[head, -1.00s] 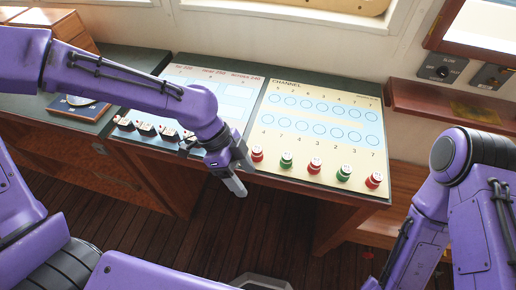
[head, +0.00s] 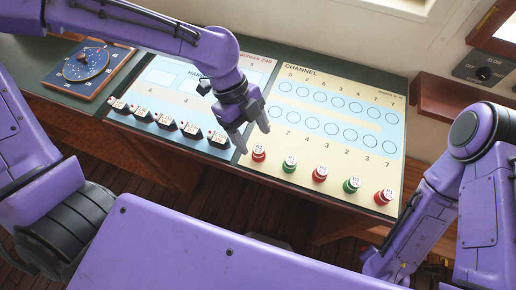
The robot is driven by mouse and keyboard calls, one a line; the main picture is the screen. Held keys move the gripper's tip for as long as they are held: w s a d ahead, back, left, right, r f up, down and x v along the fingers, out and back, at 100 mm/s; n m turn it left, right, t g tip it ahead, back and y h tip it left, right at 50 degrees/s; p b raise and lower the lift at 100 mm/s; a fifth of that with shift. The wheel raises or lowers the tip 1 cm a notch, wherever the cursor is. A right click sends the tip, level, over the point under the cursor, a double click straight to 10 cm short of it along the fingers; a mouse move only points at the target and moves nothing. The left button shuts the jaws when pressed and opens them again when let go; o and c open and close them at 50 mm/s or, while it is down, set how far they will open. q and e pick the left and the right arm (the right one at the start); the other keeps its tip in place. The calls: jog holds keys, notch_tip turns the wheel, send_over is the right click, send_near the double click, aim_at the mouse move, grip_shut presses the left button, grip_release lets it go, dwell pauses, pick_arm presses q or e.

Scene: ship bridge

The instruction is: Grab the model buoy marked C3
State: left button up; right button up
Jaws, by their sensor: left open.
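A row of red and green model buoys with white tops stands along the front of the channel board (head: 335,112). From left to right they are a red buoy (head: 258,154), a green buoy (head: 290,165), a red buoy (head: 320,175), a green buoy (head: 352,185) and a red buoy (head: 384,197). The marks on their tops are too small to read, so I cannot tell which is C3. My left gripper (head: 253,142) is open and empty, its fingers pointing down just above and beside the leftmost red buoy.
Several black-and-white blocks (head: 167,123) line the front of the left board (head: 160,78). A round dial on a plaque (head: 86,66) lies further left. A wooden ledge (head: 460,110) and a switch panel (head: 485,73) are at the right.

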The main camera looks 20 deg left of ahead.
aim_at(258, 149)
pick_arm(q)
jog(key=x, duration=0.5)
jog(key=shift+s+f, duration=0.1)
jog(key=shift+f, duration=0.25)
jog(key=c, duration=1.1)
